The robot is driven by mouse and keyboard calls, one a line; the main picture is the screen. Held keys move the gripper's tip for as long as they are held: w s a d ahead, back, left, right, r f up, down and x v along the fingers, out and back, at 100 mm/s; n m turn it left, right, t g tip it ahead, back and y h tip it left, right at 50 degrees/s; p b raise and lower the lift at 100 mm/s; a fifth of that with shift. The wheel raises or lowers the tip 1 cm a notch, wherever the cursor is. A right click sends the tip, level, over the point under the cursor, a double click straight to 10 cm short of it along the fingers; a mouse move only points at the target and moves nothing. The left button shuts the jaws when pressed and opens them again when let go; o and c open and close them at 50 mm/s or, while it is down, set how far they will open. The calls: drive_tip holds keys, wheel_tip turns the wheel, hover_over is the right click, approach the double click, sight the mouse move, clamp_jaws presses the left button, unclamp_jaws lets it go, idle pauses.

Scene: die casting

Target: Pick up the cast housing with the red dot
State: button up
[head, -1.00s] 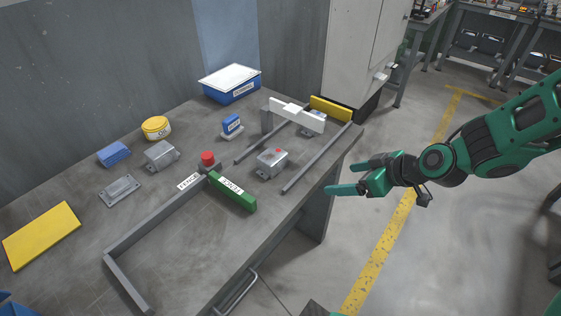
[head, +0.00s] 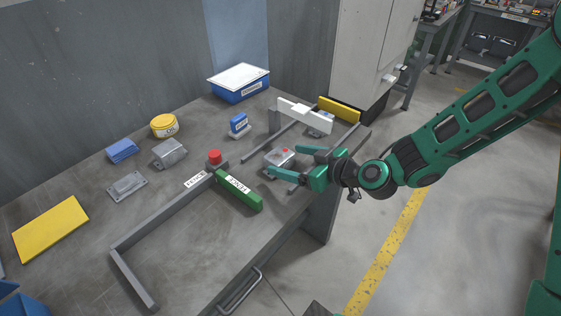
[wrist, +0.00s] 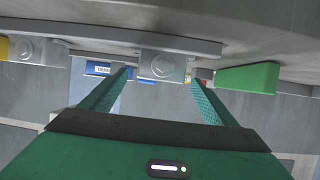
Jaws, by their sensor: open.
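The cast housing with the red dot (head: 278,157) is a grey metal box lying between the two rails on the bench. The dot shows on its top in the head view. My gripper (head: 284,160) is open, coming in from the right at low height, its fingertips overlapping the housing's near side in that view. In the wrist view, a grey housing with a round boss (wrist: 160,65) appears between and just past the open fingertips (wrist: 160,76). No red dot shows on it there. Contact cannot be told.
A green block (head: 239,191) and red button (head: 215,157) stand left. More castings (head: 170,153) lie farther left.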

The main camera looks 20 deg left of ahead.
sight(279, 157)
drive_tip(key=x, duration=0.5)
drive_tip(key=shift+f, duration=0.2)
drive_tip(key=c, duration=1.5)
drive_tip(key=shift+c, duration=0.2)
drive_tip(key=shift+r, duration=0.1)
